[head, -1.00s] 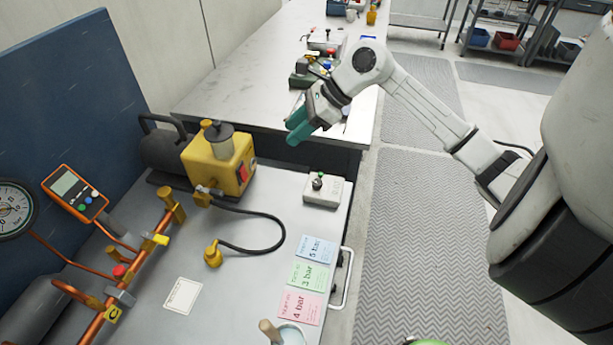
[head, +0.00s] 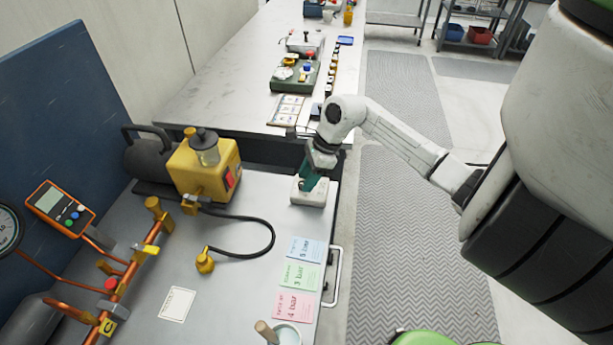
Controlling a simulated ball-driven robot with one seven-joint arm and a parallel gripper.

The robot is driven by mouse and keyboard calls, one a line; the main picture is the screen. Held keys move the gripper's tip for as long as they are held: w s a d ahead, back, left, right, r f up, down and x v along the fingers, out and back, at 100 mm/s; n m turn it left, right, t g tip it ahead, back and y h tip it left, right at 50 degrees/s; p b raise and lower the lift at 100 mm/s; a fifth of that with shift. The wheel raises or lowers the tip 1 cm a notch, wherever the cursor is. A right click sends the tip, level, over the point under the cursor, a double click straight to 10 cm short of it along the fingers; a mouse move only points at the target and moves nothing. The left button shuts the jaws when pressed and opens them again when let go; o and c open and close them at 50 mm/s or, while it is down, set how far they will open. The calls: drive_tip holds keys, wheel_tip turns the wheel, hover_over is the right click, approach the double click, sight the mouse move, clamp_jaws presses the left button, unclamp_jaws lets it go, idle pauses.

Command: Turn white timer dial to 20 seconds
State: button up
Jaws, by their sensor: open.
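A small white dial (head: 284,74) sits on a dark green box (head: 297,76) on the far bench. It is the only white dial I can make out, and its markings are too small to read. My gripper (head: 306,186), with green fingers, points down over a small white control box (head: 312,200) on the near cart. In the earlier view this box shows a small dark-stemmed knob or switch on top; my fingers now hide it. The fingers are open, and I cannot tell whether they touch it. My gripper is well apart from the white dial.
A yellow pump (head: 203,168) with a black hose stands left of my gripper. Colored pressure cards (head: 299,276) and a cup (head: 288,335) lie nearer. A metal handle (head: 334,277) edges the cart. Clear cart surface lies around the hose.

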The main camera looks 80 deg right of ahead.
drive_tip(key=shift+w+a+f, duration=0.1)
drive_tip(key=shift+w+f, duration=0.05)
drive_tip(key=shift+f, duration=0.25)
drive_tip(key=c, duration=0.8)
drive_tip(key=shift+o, duration=0.2)
